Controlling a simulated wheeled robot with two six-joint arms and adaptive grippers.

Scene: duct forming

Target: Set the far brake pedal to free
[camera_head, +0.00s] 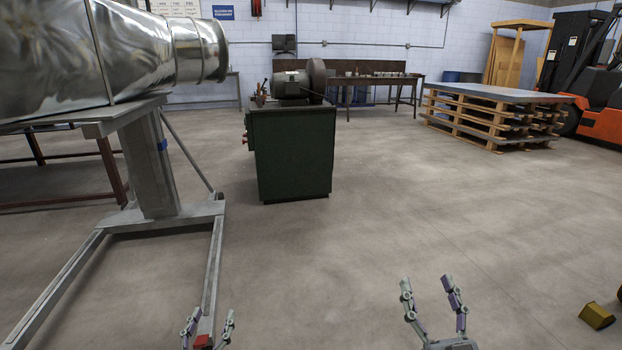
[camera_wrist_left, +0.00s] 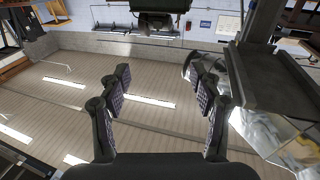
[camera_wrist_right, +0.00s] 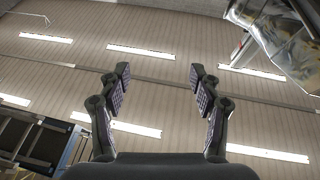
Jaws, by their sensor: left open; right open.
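A grey lift stand (camera_head: 158,185) carries a shiny metal duct (camera_head: 95,52) at the left of the head view. A small red part (camera_head: 203,342) shows at the near end of its right leg, behind my left gripper; I cannot tell whether it is a brake pedal. No far brake pedal can be made out clearly. My left gripper (camera_head: 210,318) is open and empty at the bottom edge, in front of that leg. My right gripper (camera_head: 427,285) is open and empty over bare floor. The left wrist view (camera_wrist_left: 158,88) and right wrist view (camera_wrist_right: 158,82) look up at the ceiling.
A green machine cabinet (camera_head: 292,155) stands ahead. A pallet stack (camera_head: 490,118) and an orange forklift (camera_head: 597,103) are at the right back. A yellow block (camera_head: 597,316) lies on the floor at right.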

